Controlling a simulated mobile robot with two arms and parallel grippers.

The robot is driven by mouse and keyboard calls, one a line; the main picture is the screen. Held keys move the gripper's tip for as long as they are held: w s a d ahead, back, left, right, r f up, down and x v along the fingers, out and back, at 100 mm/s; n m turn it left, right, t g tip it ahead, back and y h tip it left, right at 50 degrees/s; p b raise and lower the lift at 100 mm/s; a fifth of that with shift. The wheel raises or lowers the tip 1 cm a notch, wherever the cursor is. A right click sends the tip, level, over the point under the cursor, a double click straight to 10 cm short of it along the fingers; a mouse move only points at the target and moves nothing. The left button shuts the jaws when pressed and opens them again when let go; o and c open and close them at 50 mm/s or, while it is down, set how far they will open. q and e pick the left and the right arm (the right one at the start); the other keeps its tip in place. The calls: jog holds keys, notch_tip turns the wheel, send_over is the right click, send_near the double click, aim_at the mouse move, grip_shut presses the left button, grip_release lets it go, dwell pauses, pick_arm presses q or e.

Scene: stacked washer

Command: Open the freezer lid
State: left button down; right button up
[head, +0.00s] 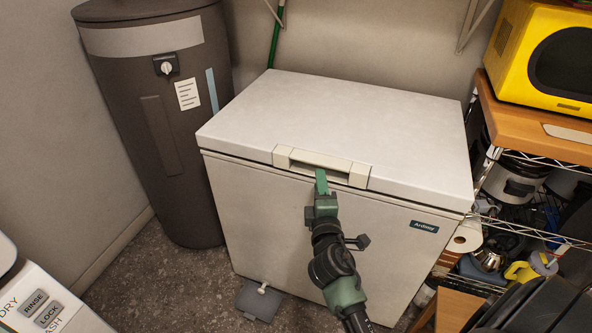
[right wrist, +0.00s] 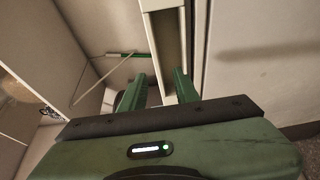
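The white chest freezer (head: 290,215) stands against the back wall with its lid (head: 345,118) closed. A cream handle (head: 345,175) with a recessed slot sits at the middle of the lid's front edge. My right gripper (head: 321,182) is in front of the handle, with its fingertips at the slot. In the right wrist view the two green fingers (right wrist: 157,88) are apart. The handle (right wrist: 152,5) extends beyond them, with one fingertip overlapping its recess. Whether the fingers touch it I cannot tell. My left gripper is not in view.
A dark water heater (head: 160,120) stands left of the freezer. On the right, a wire shelf (head: 515,160) holds a yellow microwave (head: 515,50) and pots. A grey pedal-like object (head: 259,301) lies on the floor by the freezer's front. The wall above the lid has brackets.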

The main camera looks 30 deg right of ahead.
aim_at(319, 165)
jog(key=x, duration=0.7)
jog(key=shift+d+r+p, duration=0.2)
jog(key=shift+r+p, duration=0.05)
jog(key=shift+p, duration=0.15)
jog(key=shift+w+d, duration=0.25)
jog(key=shift+w, duration=0.15)
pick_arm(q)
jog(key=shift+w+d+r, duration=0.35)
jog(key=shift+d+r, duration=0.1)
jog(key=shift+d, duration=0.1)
pick_arm(e)
jog(key=shift+c, duration=0.3)
grip_shut()
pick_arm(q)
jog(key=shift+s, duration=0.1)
pick_arm(e)
jog(key=shift+a+f, duration=0.1)
